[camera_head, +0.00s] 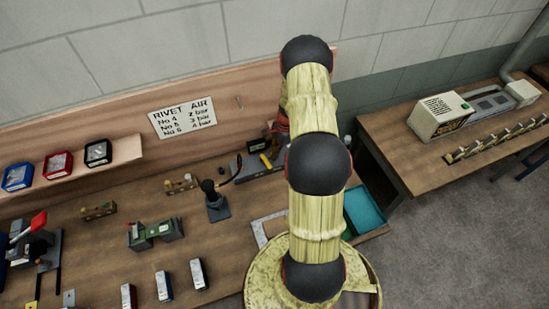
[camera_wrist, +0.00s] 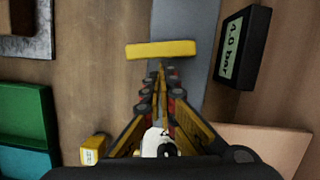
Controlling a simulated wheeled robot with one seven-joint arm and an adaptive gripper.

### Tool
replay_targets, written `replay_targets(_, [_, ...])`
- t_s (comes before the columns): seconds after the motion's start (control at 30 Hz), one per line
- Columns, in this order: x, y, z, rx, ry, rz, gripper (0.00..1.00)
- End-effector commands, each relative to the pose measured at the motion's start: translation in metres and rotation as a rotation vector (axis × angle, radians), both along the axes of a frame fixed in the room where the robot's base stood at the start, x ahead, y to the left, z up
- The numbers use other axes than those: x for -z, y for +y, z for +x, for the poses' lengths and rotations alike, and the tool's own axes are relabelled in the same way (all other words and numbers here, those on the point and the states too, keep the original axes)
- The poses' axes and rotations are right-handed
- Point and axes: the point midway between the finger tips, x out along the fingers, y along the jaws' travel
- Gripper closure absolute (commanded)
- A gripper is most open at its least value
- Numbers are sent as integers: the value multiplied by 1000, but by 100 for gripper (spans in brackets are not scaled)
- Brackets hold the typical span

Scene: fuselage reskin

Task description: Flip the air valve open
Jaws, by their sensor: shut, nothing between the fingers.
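The yellow valve lever (camera_wrist: 160,50) lies crosswise over a grey strip (camera_wrist: 180,20) in the wrist view. In the head view the yellow lever (camera_head: 266,161) shows just left of my arm, on a grey base at the back of the bench. A black gauge reading 4.0 bar (camera_wrist: 245,46) stands right of the lever; it also shows in the head view (camera_head: 257,145). My gripper (camera_wrist: 161,70) is shut and empty, its fingertips just below the lever in the picture. I cannot tell whether they touch it. My arm hides most of the gripper in the head view.
A teal bin (camera_head: 367,214) sits at the bench's right end. A grey metal square (camera_head: 262,231) lies near the arm. A black-handled tool (camera_head: 215,200) stands left of the valve. A sign (camera_head: 182,117) hangs behind. A second bench (camera_head: 400,130) stands right, across a gap.

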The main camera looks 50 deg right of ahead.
Motion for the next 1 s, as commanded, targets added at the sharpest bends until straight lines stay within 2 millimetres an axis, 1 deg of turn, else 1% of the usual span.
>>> replay_targets(0.13, [-6,-3,0,0,-1,-2,100])
replay_targets(0.23, [-18,-6,0,2,-3,-2,100])
replay_targets(0.37, [-42,-11,-2,1,-3,-4,100])
replay_targets(0.5, [-71,-17,-5,1,-3,-3,100])
replay_targets(0.7, [-101,-23,-7,-1,-1,-1,100])
replay_targets(0.83, [-112,-25,-8,-1,0,-1,100])
replay_targets(1.0, [-116,-26,-9,-1,1,-1,100])
